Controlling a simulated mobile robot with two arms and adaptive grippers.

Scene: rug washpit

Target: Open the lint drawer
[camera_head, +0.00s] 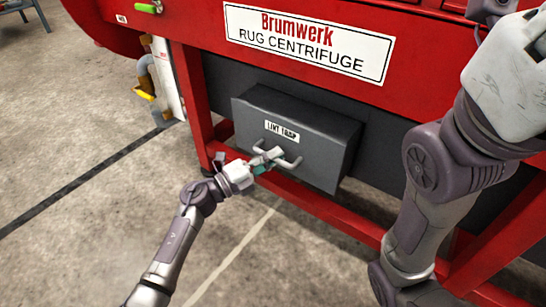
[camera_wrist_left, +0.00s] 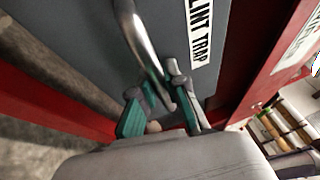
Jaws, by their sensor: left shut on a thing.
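The lint drawer (camera_head: 315,158) is a dark grey box with a white "LINT TRAP" label, low on the red rug centrifuge. It stands out from the dark panel behind it, with its top and right side showing. Its metal bar handle (camera_head: 291,164) is on the front, below the label. My left gripper (camera_head: 265,161) is shut on the handle, near its left part. In the left wrist view the handle (camera_wrist_left: 139,35) runs down between the teal-padded fingers (camera_wrist_left: 160,98), which hide part of it. My right gripper does not show.
The red centrifuge frame (camera_head: 191,90) has a leg left of the drawer and a low rail (camera_head: 318,208) beneath it. A yellow-handled fitting (camera_head: 146,92) is at the left. Concrete floor (camera_head: 95,180) is open at left and front. My right arm covers the right side.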

